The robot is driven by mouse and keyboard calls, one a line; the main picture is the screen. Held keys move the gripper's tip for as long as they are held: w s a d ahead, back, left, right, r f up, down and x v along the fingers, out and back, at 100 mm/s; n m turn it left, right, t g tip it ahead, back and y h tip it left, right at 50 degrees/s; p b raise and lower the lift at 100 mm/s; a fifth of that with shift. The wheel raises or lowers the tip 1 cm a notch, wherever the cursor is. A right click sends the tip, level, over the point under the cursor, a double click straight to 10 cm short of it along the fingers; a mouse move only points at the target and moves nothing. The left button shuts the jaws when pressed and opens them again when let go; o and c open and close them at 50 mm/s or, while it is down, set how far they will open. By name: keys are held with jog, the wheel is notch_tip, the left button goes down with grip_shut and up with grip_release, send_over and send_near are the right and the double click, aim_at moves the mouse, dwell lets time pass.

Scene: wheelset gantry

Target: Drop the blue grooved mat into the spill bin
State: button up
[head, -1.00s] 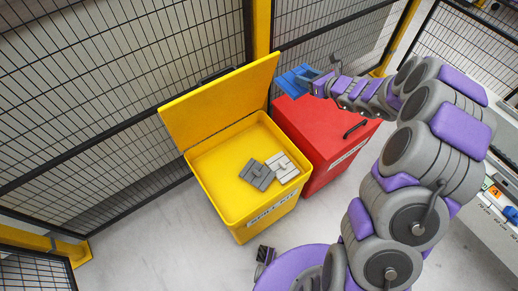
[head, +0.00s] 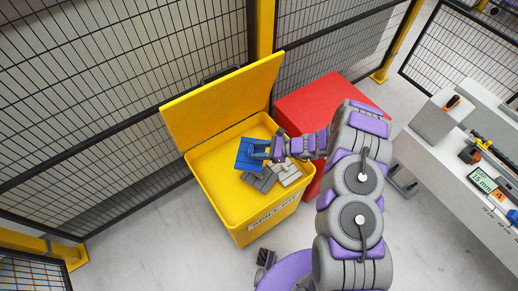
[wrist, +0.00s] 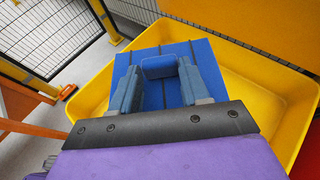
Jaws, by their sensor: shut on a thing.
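The blue grooved mat (head: 250,153) is in my gripper (head: 262,150), over the open yellow spill bin (head: 217,197) in the head view. In the wrist view the mat (wrist: 205,60) lies across the jaws of my gripper (wrist: 160,72), with the yellow bin (wrist: 270,82) beyond and around it. My gripper is shut on the mat. The bin's lid (head: 222,100) stands open at the back. How high the mat is above the bin floor is hard to tell.
A grey mat (head: 260,180) and a whitish mat (head: 288,174) lie inside the bin. A red box (head: 325,98) stands right of the bin. Mesh fencing (head: 90,100) runs behind. A bench (head: 465,165) with tools is at the right.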

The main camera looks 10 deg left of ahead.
jog(key=shift+d+f, duration=0.35)
jog(key=shift+f, duration=0.3)
notch_tip(320, 180, down, 4)
jog(key=shift+d+r+b, duration=0.1)
jog(key=shift+r+b, duration=0.15)
jog(key=shift+b, duration=0.4)
jog(key=shift+a+f, duration=0.3)
jog(key=shift+f, duration=0.1)
jog(key=o, duration=0.9)
jog(key=shift+d+r, duration=0.1)
jog(key=shift+d, duration=0.2)
jog(key=shift+o, duration=1)
jog(key=shift+a, duration=0.1)
jog(key=shift+w, duration=0.1)
jog(key=p+v, duration=0.3)
jog(key=v, duration=1.4)
